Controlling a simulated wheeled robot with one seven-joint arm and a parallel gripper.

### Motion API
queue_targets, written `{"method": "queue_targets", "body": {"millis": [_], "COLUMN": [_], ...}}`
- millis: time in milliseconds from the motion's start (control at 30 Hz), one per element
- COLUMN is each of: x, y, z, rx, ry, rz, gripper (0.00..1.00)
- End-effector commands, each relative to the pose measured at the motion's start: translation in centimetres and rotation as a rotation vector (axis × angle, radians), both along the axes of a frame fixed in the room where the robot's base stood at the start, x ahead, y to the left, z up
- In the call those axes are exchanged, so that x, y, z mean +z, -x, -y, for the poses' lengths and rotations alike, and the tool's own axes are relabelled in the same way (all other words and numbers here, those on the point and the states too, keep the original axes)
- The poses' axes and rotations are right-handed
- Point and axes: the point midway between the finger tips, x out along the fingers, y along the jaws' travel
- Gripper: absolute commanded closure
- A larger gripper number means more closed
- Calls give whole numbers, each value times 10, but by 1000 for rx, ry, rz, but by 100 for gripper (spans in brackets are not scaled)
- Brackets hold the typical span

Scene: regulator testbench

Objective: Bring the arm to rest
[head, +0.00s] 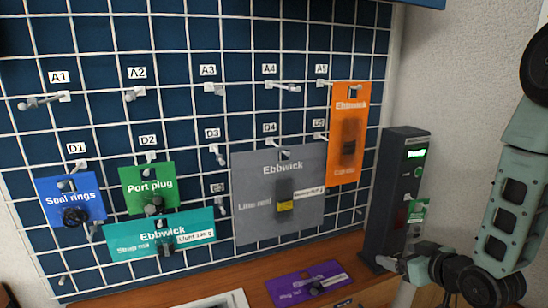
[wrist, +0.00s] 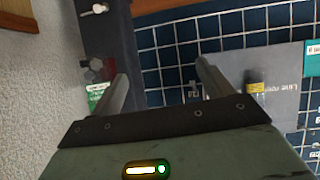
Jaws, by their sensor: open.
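My gripper (wrist: 163,82) shows in the wrist view with its two grey fingers spread apart and nothing between them. In the head view my gripper (head: 388,261) is at the lower right, low in front of the dark upright box, at the end of my pale green arm (head: 505,215). The arm hangs down along the right edge of the picture and bends left at the bottom. I cannot tell the exact gap between the fingers and the box.
The dark box (head: 399,165) with a lit green display stands right of the pegboard. Cards hang on the grid: orange (head: 347,170), grey (head: 275,222), green (head: 140,181), blue (head: 58,192) and teal (head: 125,239). A purple card (head: 290,287) lies on the wooden bench (head: 262,298).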

Motion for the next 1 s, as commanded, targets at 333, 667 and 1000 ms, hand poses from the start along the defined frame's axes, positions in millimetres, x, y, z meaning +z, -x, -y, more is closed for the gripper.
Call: {"method": "queue_targets", "body": {"millis": [333, 667, 1000], "x": [32, 77, 98], "y": [68, 213, 284], "z": [-116, -173, -175], "rx": [153, 290, 339], "ry": [146, 327, 426], "rz": [-433, -827, -991], "gripper": [20, 20, 20]}}
